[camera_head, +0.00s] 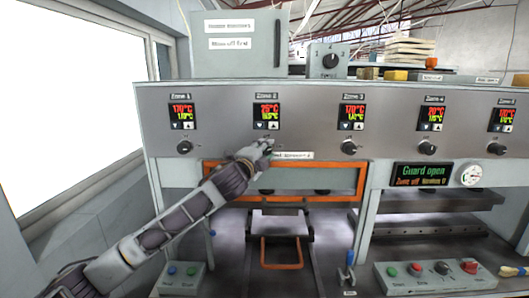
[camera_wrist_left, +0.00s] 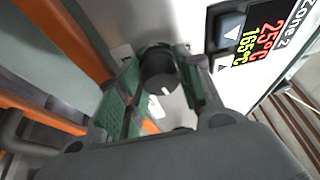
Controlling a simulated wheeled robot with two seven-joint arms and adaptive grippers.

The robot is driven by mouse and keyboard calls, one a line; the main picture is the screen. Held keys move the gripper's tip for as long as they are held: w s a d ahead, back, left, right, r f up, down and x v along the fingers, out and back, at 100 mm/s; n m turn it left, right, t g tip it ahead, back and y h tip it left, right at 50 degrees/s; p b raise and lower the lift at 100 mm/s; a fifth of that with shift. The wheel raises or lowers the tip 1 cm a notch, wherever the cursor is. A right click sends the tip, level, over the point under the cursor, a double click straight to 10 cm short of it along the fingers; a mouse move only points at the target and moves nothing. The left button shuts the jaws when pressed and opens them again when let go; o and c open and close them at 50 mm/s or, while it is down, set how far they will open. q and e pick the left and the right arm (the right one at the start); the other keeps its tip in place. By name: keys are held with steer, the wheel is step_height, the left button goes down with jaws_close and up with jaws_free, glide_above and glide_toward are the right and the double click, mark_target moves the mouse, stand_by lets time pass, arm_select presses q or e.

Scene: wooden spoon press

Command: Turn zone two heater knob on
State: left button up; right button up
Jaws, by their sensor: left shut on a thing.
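The zone 2 knob (camera_wrist_left: 158,72) is black and round with a white pointer mark. In the head view this knob is hidden behind my left gripper (camera_head: 266,146), which is at the panel below the display. In the left wrist view my left gripper (camera_wrist_left: 165,88) has its green-padded fingers on either side of the knob, shut on it. My right gripper is not in view.
Other zone knobs (camera_head: 349,147) sit along the same panel. An orange guard frame (camera_head: 340,181) lies just below the left gripper. A "Guard open" display (camera_head: 422,175), a gauge (camera_head: 469,174) and a button box (camera_head: 435,275) are at the right.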

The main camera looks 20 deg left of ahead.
arm_select(q)
steer(key=shift+m+g, duration=0.3)
steer(key=shift+m, duration=0.7)
steer(key=o, duration=1)
steer(key=shift+o, duration=0.2)
steer(key=s+a, duration=0.1)
steer(key=s, duration=1.1)
steer(key=shift+r, duration=0.15)
steer(key=shift+a, duration=0.1)
